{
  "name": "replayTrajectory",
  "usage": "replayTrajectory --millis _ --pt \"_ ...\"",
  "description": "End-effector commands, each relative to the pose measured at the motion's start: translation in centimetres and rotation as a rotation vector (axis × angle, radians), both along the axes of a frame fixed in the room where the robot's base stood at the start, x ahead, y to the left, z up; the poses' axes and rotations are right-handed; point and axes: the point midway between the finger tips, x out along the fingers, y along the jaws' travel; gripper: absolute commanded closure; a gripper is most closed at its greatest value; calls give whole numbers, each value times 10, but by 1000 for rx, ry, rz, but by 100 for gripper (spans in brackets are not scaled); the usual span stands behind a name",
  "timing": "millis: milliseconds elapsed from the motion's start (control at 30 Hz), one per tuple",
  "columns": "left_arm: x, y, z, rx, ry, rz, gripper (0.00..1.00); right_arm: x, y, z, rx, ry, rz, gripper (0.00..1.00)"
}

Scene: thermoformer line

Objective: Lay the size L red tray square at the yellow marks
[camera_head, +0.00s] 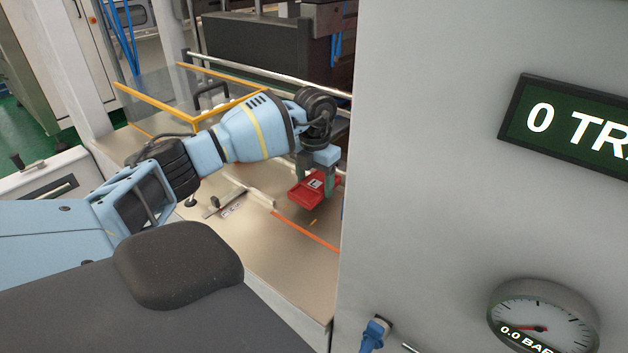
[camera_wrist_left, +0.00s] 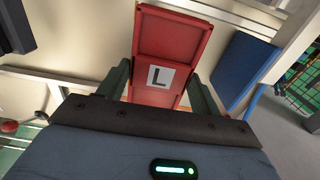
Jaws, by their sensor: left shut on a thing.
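The red tray (camera_head: 306,194) hangs in or just under my left gripper (camera_head: 315,177), over the beige work table. A small yellow-orange mark (camera_head: 312,221) lies on the table just in front of the tray. Other marks may be hidden by the tray or the cabinet. My right gripper is not in view.
A grey cabinet (camera_head: 420,180) with a display and gauge stands close right of the tray. An orange line (camera_head: 305,232) crosses the table. A yellow-framed clear guard (camera_head: 170,100) stands behind my arm. A blue part (camera_wrist_left: 245,68) is beside the tray. The front tabletop is mostly clear.

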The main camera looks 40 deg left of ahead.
Motion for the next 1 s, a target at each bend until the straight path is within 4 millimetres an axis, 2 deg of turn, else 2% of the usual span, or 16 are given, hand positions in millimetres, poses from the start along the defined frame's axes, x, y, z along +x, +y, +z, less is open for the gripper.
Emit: replayTrajectory --millis 1000 --pt "0 0 -1 0 0 0 72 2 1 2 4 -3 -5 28"
